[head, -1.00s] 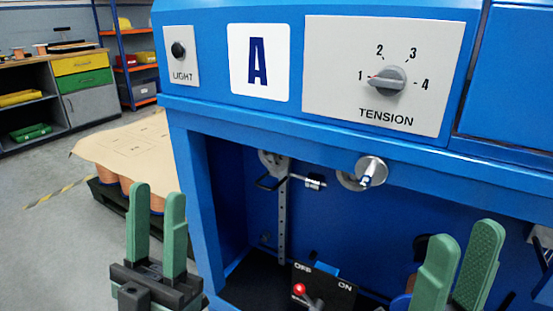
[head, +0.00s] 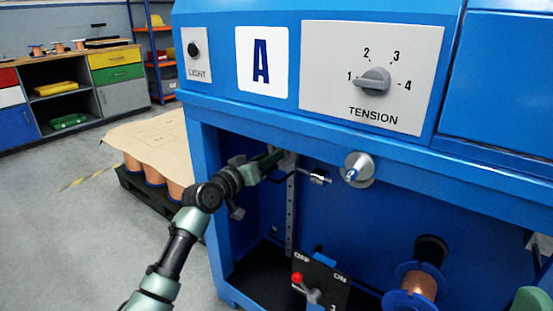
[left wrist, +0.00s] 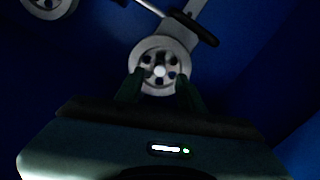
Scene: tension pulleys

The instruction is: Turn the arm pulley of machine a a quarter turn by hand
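The arm pulley of machine A is a pale grey disc with dark holes and a bright centre; it shows in the left wrist view (left wrist: 160,68). In the head view my left gripper (head: 270,160) reaches into the recess and largely hides it. In the left wrist view my left gripper's green fingers (left wrist: 160,88) stand apart, one on each side of the pulley's lower part. I see no clear grip, and contact cannot be told. Of my right gripper only a green fingertip (head: 532,300) shows at the lower right corner.
A second grey pulley (head: 358,168) sits to the right on the recess's back wall. A perforated bar (head: 291,215) hangs below the arm pulley. A red-knobbed OFF/ON lever (head: 298,278) and a copper spool (head: 422,285) are lower down. The tension dial (head: 375,80) is above.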

